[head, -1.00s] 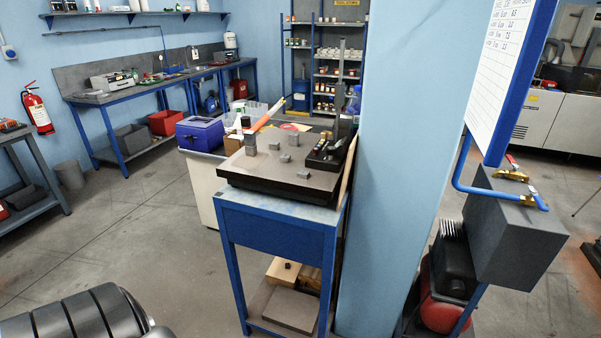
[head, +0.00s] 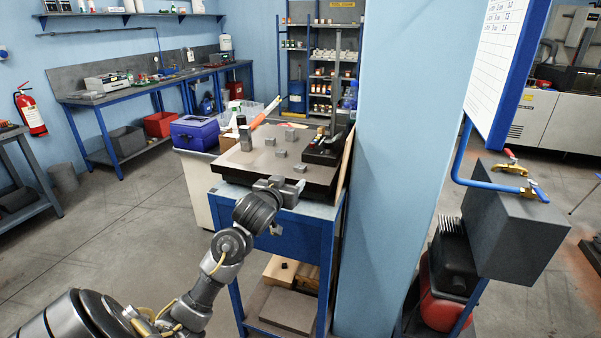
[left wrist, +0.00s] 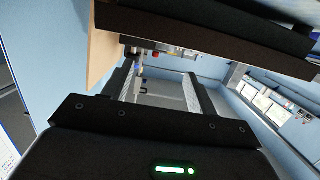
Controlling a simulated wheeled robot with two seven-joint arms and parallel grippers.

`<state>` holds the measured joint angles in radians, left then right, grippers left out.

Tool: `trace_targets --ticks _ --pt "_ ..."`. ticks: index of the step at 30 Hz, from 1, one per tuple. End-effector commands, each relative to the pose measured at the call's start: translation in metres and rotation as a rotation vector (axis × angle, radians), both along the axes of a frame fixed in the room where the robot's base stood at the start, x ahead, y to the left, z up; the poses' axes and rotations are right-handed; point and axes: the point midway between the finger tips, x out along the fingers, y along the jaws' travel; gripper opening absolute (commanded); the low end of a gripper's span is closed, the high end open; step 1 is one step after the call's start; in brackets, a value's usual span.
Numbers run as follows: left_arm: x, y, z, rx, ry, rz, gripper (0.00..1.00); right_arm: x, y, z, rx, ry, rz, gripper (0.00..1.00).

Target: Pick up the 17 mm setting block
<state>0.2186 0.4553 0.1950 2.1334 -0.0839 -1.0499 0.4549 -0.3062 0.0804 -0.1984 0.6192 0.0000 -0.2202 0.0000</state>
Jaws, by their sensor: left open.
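Several small grey setting blocks stand on the dark surface plate (head: 232,168): a tall one (head: 245,138) at the left, and smaller ones such as a middle block (head: 281,153) and a front block (head: 300,168). No size marks are readable, so I cannot tell which is 17 mm. My left gripper (head: 285,190) is at the plate's front edge, apart from the blocks. In the left wrist view its two fingers (left wrist: 162,88) are spread with nothing held between them, and the plate's edge crosses above. My right gripper is not in view.
The plate sits on a blue stand (head: 283,243). A black holder (head: 324,150) with a tall post stands at the plate's right. A blue box (head: 195,132) is behind left. A pale blue pillar (head: 390,200) closes off the right side.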

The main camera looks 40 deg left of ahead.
Motion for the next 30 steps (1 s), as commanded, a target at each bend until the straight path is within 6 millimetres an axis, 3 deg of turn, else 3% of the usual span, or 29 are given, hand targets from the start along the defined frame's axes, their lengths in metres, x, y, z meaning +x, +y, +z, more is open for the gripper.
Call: trace_targets --ticks 5,15,24,30 --pt "0.002 0.002 0.01 0.0 -0.02 0.003 0.58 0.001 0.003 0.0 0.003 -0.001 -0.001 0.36" --pt "0.045 0.018 0.002 -0.001 -0.017 0.004 0.58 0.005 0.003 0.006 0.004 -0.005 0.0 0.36" --pt "0.055 0.023 0.0 0.0 -0.017 0.004 0.58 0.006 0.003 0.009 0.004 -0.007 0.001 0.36" --pt "0.078 0.038 -0.007 0.001 -0.015 0.005 0.58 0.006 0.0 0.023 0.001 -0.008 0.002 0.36"
